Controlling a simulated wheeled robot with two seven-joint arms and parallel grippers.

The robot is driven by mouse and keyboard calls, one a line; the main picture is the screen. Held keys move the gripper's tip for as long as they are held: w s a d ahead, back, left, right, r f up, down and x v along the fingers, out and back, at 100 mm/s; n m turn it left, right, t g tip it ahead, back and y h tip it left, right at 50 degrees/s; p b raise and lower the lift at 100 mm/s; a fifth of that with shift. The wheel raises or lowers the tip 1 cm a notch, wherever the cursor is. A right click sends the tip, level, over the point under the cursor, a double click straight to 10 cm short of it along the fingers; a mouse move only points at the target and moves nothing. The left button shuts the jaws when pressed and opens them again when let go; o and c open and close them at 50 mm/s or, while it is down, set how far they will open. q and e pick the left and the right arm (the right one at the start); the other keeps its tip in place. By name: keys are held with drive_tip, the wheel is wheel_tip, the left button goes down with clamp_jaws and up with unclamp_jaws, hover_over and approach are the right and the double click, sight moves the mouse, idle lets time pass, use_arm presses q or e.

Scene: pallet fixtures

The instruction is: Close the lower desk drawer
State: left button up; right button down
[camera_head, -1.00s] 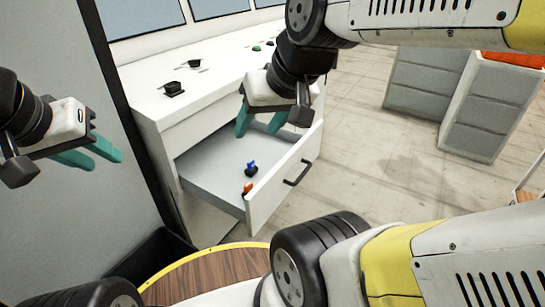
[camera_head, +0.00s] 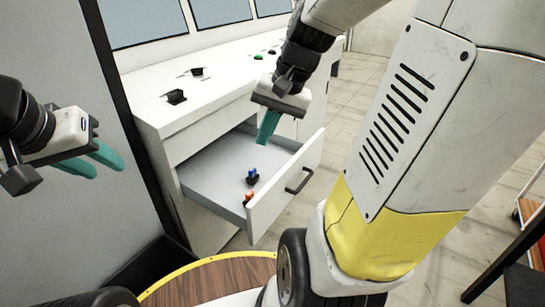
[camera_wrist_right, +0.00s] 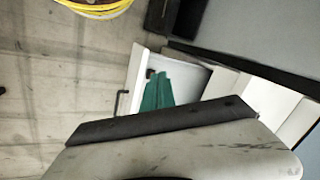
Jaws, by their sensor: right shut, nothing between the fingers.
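The lower desk drawer (camera_head: 285,187) is pulled out of the white desk (camera_head: 186,124). Its dark handle (camera_head: 299,180) is on the outer front face. Inside lie a blue-and-black object (camera_head: 252,176) and an orange-and-black object (camera_head: 248,197). My right gripper (camera_head: 264,147) is above the drawer's interior, its teal fingers pointing down; it is shut and empty. In the right wrist view the teal fingers (camera_wrist_right: 157,92) are together over the open drawer (camera_wrist_right: 189,73). My left gripper (camera_head: 108,163) is at the far left before a grey panel, away from the drawer, with its teal fingers apart.
Small dark items (camera_head: 176,97) stand on the desk top. A round wood-topped surface with a yellow rim (camera_head: 170,276) is at the bottom. My right arm covers much of the right side. Open floor (camera_head: 345,108) lies beyond the drawer.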

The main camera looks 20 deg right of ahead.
drive_tip(key=w+d+f+m+y, duration=0.45)
drive_tip(key=d+f+m, duration=0.2)
drive_tip(key=f, duration=0.25)
drive_tip(key=w+d+f+m+y, duration=0.3)
drive_tip(key=w+d+f+m, duration=0.2)
drive_tip(key=d+f, duration=0.25)
drive_tip(key=d+f+m+t+y, duration=0.2)
drive_tip(key=d+f+m+t, duration=0.4)
drive_tip(key=f, duration=0.4)
drive_tip(key=m+t+h, duration=0.2)
drive_tip(key=m+t, duration=0.4)
drive_tip(key=m, duration=0.1)
approach(296, 180)
drive_tip(key=shift+n, duration=0.25)
drive_tip(key=x, duration=0.6)
drive_tip(key=shift+w+a+f, duration=0.1)
drive_tip(key=shift+w+f, duration=0.05)
drive_tip(key=shift+w, duration=0.3)
